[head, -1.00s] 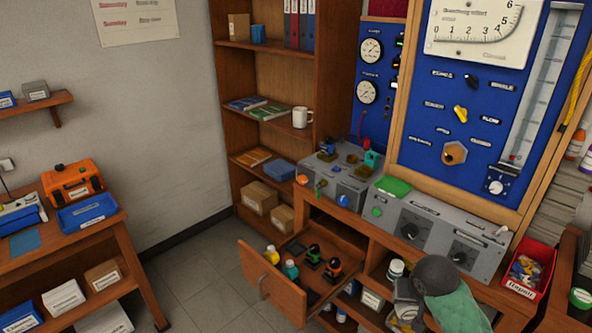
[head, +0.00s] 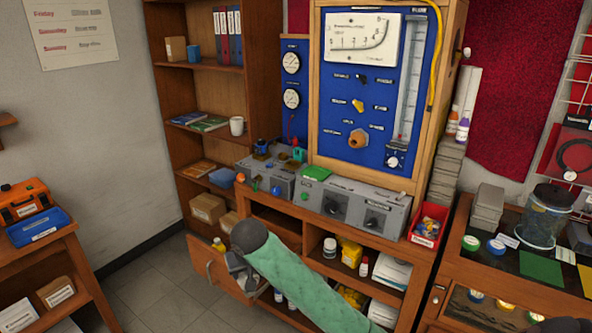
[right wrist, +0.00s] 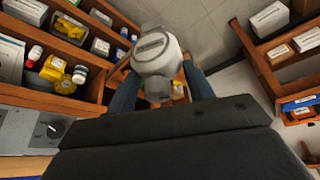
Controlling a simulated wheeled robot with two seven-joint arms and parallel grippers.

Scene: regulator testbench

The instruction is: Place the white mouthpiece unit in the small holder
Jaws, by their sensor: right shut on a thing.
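The white mouthpiece unit (right wrist: 155,50) shows in the right wrist view as a rounded white body with a label and a grey stub. It sits between the two bluish fingers of my right gripper (right wrist: 158,82), which is shut on it. In the head view my right gripper (head: 242,272) hangs in front of the open drawer (head: 205,268), partly hidden by my own arm, and the unit cannot be made out there. I cannot identify the small holder; the drawer's inside is mostly covered by my arm. My left gripper is not in view.
A yellow-capped bottle (head: 218,244) stands in the drawer. The bench's lower shelves hold a white bottle (head: 330,248) and a yellow container (head: 351,253). A grey control box (head: 350,207) and a red bin (head: 429,226) stand above. Open floor (head: 150,280) lies to the left.

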